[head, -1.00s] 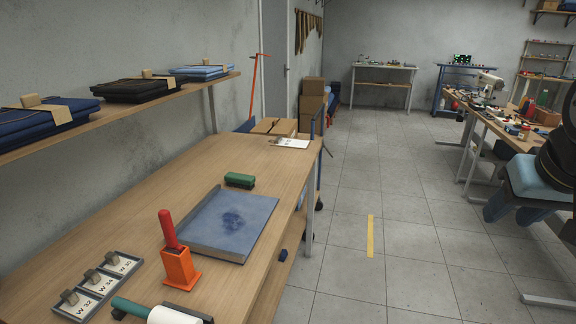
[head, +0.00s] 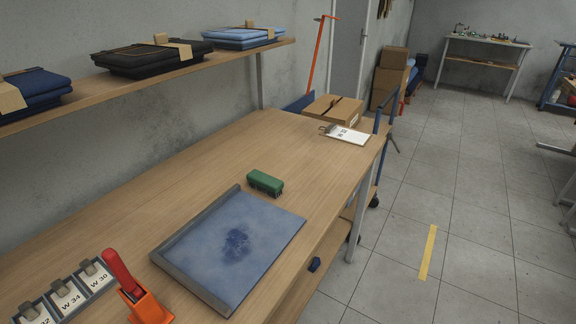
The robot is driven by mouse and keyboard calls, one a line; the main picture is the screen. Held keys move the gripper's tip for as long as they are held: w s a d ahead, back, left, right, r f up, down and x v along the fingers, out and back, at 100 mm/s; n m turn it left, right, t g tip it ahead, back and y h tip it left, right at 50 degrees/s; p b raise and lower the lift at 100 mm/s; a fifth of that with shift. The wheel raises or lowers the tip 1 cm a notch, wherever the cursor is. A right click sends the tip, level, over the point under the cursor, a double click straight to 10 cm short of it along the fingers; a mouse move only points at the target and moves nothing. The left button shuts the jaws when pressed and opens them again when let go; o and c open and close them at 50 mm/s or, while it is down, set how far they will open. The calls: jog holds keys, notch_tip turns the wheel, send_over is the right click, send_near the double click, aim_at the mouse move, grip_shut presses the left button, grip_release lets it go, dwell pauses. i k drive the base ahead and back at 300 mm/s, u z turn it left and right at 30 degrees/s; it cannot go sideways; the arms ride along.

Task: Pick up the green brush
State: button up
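The green brush (head: 265,182) lies on the wooden table (head: 212,172), just beyond the far edge of a blue tray-like board. It has a green block top with a darker underside that faces the table. Nothing touches it from above. My gripper is not in the head view, so its state does not show.
The blue board (head: 270,222) with a dark stain lies on the table. An orange holder (head: 150,309) with a red handle and a labelled rack (head: 66,296) stand near. A clipboard (head: 347,135) lies at the far end. A shelf (head: 190,68) with folded clothes overhangs the left.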

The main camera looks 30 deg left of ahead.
aim_at(274, 186)
jog(key=u, duration=0.45)
jog(key=i, duration=1.15)
jog(key=u, duration=0.7)
jog(key=k, duration=0.75)
jog(key=u, duration=0.2)
jog(key=i, duration=0.85)
jog(key=z, duration=0.05)
